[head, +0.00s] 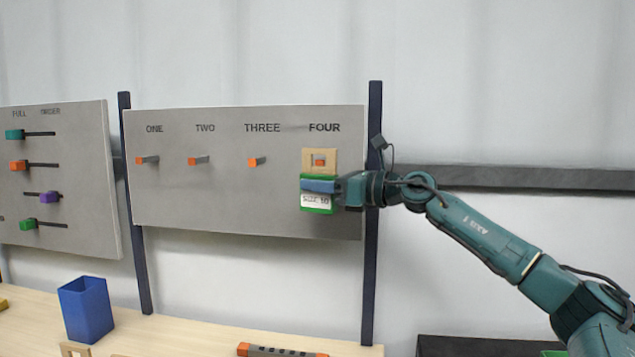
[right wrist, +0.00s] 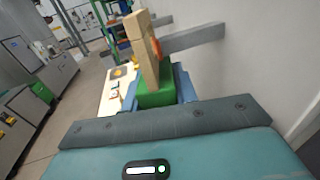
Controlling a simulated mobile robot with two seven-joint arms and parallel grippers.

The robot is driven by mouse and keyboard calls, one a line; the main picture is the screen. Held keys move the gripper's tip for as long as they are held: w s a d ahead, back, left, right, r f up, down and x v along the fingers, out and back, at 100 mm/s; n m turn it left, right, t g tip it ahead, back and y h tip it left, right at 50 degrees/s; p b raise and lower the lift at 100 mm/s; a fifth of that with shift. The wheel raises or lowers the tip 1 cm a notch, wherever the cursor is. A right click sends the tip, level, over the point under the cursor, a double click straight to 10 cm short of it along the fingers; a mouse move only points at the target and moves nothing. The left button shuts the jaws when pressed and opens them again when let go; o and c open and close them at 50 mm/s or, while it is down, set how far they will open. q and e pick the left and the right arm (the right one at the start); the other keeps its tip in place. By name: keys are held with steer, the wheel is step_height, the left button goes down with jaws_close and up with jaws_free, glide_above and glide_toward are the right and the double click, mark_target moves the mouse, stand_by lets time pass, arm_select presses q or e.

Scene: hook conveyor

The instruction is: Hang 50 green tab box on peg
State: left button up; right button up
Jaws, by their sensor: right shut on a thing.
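The green box (head: 319,208) has a white label reading about "SIZE 50" and a tan tab (head: 311,156) with a square hole on top. It is upright in front of the grey board under "FOUR". My right gripper (head: 318,186) is shut on the box from the right. An orange peg tip (head: 320,163) shows in the tab's hole. In the right wrist view the green box (right wrist: 156,95) sits between the fingers, and the tan tab (right wrist: 145,50) stands beside a grey peg bar (right wrist: 195,37) with orange at the tab. My left gripper is not in view.
Orange-tipped pegs stick out under ONE (head: 147,160), TWO (head: 198,160) and THREE (head: 256,161), all empty. A slider board (head: 85,180) stands at left. A blue bin (head: 86,310) and a tan piece (head: 75,350) are on the table. A dark post (head: 372,270) stands right of the peg board.

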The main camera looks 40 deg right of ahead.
steer(key=shift+w+d+f+p, duration=0.1)
steer(key=shift+w+d+p, duration=0.35)
steer(key=shift+d, duration=0.3)
steer(key=shift+w+d+f+p, duration=0.1)
steer(key=shift+w+d+p, duration=0.15)
steer(key=shift+w+d, duration=0.4)
steer(key=shift+s+d, duration=0.1)
steer(key=shift+d, duration=0.05)
